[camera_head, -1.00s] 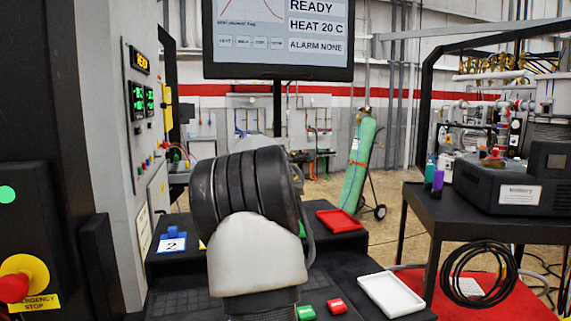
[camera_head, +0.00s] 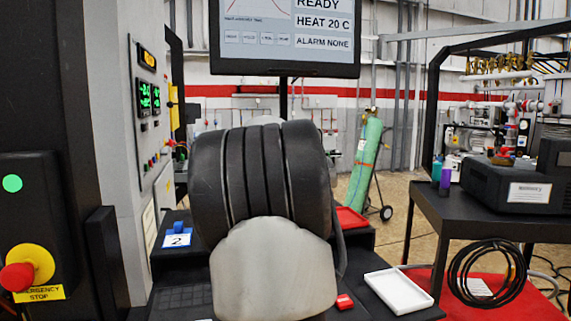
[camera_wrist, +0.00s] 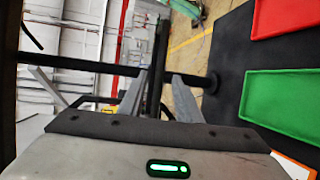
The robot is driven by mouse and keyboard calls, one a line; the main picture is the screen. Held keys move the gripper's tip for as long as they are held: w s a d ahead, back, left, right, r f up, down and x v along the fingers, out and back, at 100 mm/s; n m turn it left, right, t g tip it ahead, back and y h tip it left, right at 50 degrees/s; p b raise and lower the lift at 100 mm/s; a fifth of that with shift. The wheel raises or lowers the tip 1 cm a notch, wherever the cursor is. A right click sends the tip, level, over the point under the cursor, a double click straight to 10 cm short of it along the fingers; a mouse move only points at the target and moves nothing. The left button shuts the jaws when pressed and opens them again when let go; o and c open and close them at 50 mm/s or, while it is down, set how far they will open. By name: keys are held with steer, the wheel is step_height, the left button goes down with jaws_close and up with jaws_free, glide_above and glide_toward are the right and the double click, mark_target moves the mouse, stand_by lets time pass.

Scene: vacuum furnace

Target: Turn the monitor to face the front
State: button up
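The monitor (camera_head: 285,68) is a flat black-framed screen at the top of the head view. Its upper part is cut off. The screen shows READY, HEAT 20 C and ALARM NONE and is turned largely toward the head camera. Its thin black post (camera_head: 283,95) runs down behind my arm, which hides the lower part. In the wrist view, a dark bar (camera_wrist: 85,68), apparently the post, runs sideways to a round foot (camera_wrist: 211,82). My gripper (camera_wrist: 160,80) is open, its two grey fingers apart near this bar. Contact cannot be told. In the head view my arm hides the gripper.
A white tray (camera_head: 398,291) and a red tray (camera_head: 352,219) lie on the dark bench; a green tray (camera_wrist: 283,108) shows in the wrist view. The furnace panel (camera_head: 148,125) and emergency stop (camera_head: 25,268) stand left. A black table (camera_head: 455,215) stands right.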

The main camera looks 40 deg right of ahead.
steer(key=v, duration=1.1)
